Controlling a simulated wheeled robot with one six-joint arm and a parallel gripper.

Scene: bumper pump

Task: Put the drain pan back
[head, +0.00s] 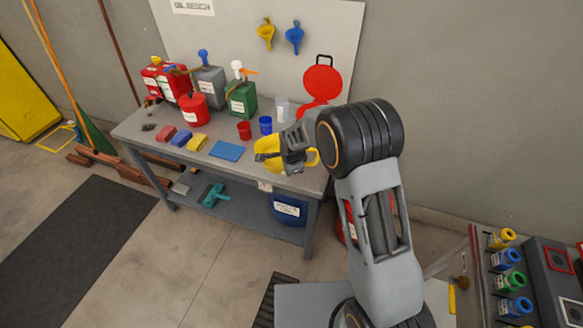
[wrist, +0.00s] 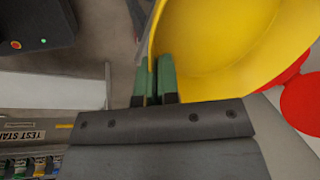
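The yellow pan (head: 266,161), which I take to be the drain pan, is over the right part of the bench top. It is a round, open pan and fills the upper right of the wrist view (wrist: 215,40). My gripper (head: 278,156) is at the pan. In the wrist view its green fingers (wrist: 154,82) stand on both sides of the pan's wall, closed on it. Whether the pan touches the bench is hidden.
The grey bench (head: 138,130) holds red, grey and green cans (head: 242,98), small red and blue cups (head: 265,124), sponges and a blue cloth (head: 227,151). Two funnels (head: 295,37) hang on the board. A blue bucket (head: 288,211) stands on the shelf below.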

